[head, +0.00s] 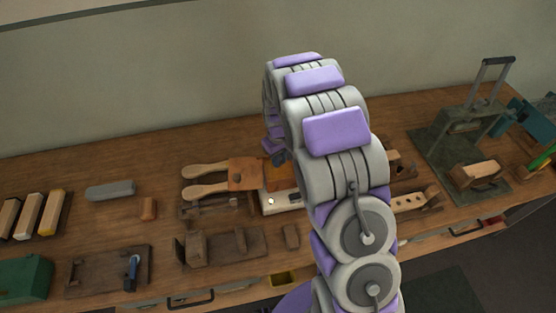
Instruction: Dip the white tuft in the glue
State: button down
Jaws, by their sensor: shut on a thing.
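My gripper (280,157) shows only as a small dark part at the far end of my arm, low over the middle of the bench. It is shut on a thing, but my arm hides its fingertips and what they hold. I cannot make out the white tuft. I cannot make out the glue for certain. An orange-brown block or box (277,180) stands just below my gripper, partly behind my arm.
The wooden bench (100,180) runs along a plain wall. Two wooden-handled tools (205,171), a grey bar (110,190) and wooden fixtures (220,247) lie left of my arm. A green metal stand with a handle (465,122) stands at the right. The bench's back left is clear.

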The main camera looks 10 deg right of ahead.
jog(key=shift+d+r+p, duration=0.2)
jog(key=shift+r+p, duration=0.1)
jog(key=shift+r, duration=0.65)
jog(key=shift+a+r+p, duration=0.25)
jog(key=shift+r+p, duration=0.25)
jog(key=shift+r, duration=0.75)
jog(key=shift+d+r, duration=0.1)
jog(key=shift+r, duration=0.3)
